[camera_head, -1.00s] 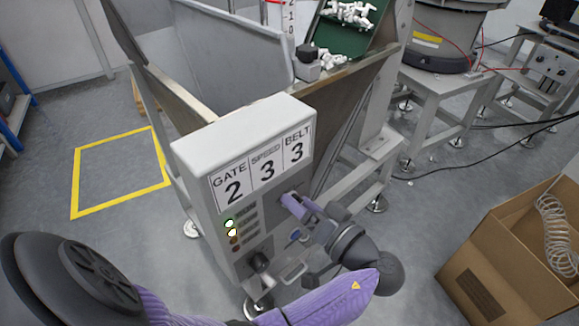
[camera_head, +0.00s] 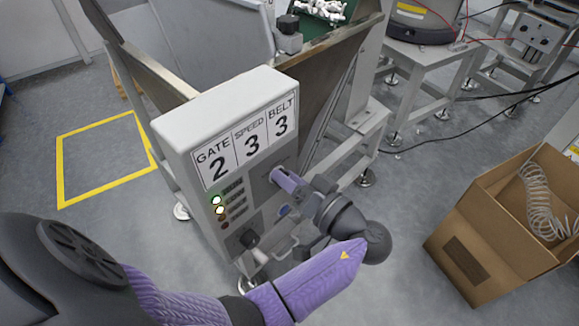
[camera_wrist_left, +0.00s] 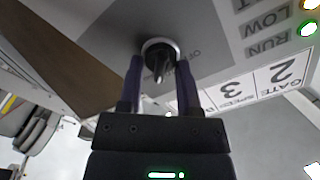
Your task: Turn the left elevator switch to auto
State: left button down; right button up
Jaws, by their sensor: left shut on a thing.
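The white control box (camera_head: 185,128) stands in the middle of the head view, with a label reading gate 2, speed 3, belt 3. My left gripper (camera_head: 284,180) reaches its front panel from the right. In the left wrist view my left gripper (camera_wrist_left: 160,85) has its two purple fingers on either side of a black rotary switch knob (camera_wrist_left: 158,62) with a pale ring, and is shut on it. In the head view the fingers hide this knob. My right gripper is not in view.
Lit indicator lamps (camera_head: 217,200) run down the panel's left side. A cardboard box (camera_head: 480,235) with a coiled hose stands at the right. Yellow floor marking (camera_head: 100,194) lies at the left, around clear floor.

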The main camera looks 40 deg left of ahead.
pick_arm(q)
jog(key=shift+s+n+b, duration=0.2)
jog(key=shift+n+b, duration=2.95)
jog(key=shift+n, duration=0.95)
jog(key=shift+r, duration=0.1)
jog(key=shift+c, duration=1.4)
grip_release()
